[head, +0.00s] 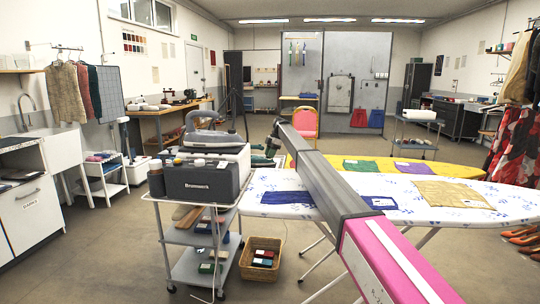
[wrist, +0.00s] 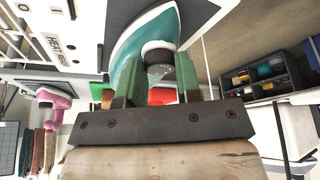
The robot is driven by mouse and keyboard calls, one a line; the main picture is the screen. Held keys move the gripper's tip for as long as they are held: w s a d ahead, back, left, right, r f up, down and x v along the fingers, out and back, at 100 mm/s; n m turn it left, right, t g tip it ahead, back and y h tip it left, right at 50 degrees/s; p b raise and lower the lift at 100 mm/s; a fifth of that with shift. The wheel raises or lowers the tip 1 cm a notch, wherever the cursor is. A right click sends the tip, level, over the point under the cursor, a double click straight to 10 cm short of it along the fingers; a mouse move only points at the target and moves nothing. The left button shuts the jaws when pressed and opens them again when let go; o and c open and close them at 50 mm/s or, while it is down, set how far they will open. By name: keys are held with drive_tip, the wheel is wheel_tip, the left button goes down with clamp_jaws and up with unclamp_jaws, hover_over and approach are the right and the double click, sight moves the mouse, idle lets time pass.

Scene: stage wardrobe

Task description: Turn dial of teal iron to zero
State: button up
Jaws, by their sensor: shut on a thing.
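The teal iron (wrist: 127,46) fills the upper middle of the wrist view, with a pale edge around its teal body. Its dark round dial (wrist: 158,50) sits between the two green fingers of my gripper (wrist: 158,74). The fingers are closed on the dial's sides. Any mark or number on the dial is too small to read. In the head view my gripper (head: 264,160) is at the end of my arm, beside the trolley's top. I cannot clearly make out the teal iron there.
A grey steam station (head: 205,180) with a grey iron (head: 207,137) on top stands on a trolley (head: 187,233). A patterned ironing board (head: 400,207) with cloth pieces lies to the right, under my arm. A wicker basket (head: 260,271) is on the floor.

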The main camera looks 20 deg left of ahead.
drive_tip(key=o, duration=0.9)
drive_tip(key=shift+o, duration=0.2)
drive_tip(key=v, duration=1)
drive_tip(key=shift+r, duration=0.35)
drive_tip(key=shift+d, duration=0.1)
